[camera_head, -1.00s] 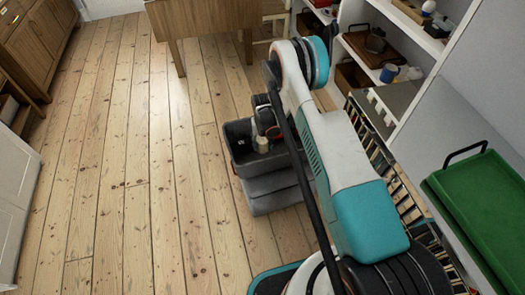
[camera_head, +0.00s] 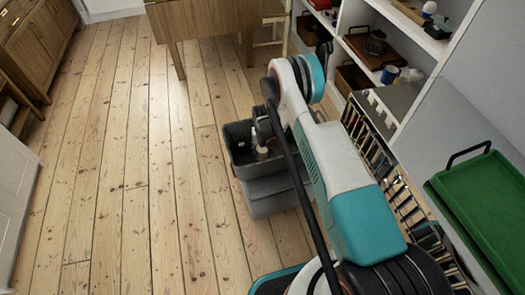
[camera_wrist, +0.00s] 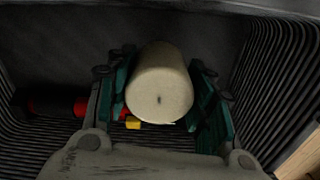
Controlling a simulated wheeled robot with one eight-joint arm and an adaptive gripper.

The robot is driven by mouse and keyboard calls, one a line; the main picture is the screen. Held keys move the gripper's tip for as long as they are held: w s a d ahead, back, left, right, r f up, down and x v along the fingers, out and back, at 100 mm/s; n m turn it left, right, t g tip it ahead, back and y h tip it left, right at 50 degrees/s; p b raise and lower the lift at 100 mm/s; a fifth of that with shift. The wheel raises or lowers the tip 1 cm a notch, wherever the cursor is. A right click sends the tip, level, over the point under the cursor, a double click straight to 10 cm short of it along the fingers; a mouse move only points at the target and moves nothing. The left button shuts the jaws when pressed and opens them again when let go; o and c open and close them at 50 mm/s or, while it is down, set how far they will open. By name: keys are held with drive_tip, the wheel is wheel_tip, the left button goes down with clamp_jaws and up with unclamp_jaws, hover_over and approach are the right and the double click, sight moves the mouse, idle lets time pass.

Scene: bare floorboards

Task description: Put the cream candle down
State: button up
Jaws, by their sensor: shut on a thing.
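The cream candle (camera_wrist: 160,85) is a pale, thick cylinder, its end with a small dark wick mark facing the wrist camera. My gripper (camera_wrist: 163,100) is shut on it, one green-padded finger on each side. In the head view, the candle (camera_head: 262,153) shows as a small pale patch inside the dark grey crate (camera_head: 238,170). My gripper (camera_head: 262,143) is also inside the crate's opening there, partly hidden by my arm. Whether the candle touches the crate's floor, I cannot tell.
A red-and-black object (camera_wrist: 55,104) lies in the crate left of the candle, with a yellow piece (camera_wrist: 133,123) nearby. Ribbed crate walls (camera_wrist: 290,85) stand close on both sides. A white shelf unit (camera_head: 415,75) and green tray (camera_head: 480,210) are at right. Floorboards at left are clear.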

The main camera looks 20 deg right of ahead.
drive_tip(key=shift+f, duration=0.25)
drive_tip(key=o, duration=1.3)
wheel_tip(320, 180, up, 34)
drive_tip(key=t+p, duration=0.2)
drive_tip(key=p, duration=0.2)
drive_tip(key=s+r+t, duration=0.1)
drive_tip(key=s+r, duration=0.3)
drive_tip(key=r, duration=0.3)
drive_tip(key=s+r, duration=0.3)
drive_tip(key=r, duration=0.5)
drive_tip(key=s+r+t, duration=0.2)
drive_tip(key=s+r, duration=0.8)
drive_tip(key=s, duration=0.3)
drive_tip(key=s+n+t, duration=0.1)
drive_tip(key=s+t, duration=0.1)
drive_tip(key=s, duration=1.1)
drive_tip(key=shift+s+r, duration=0.15)
drive_tip(key=shift+s, duration=0.05)
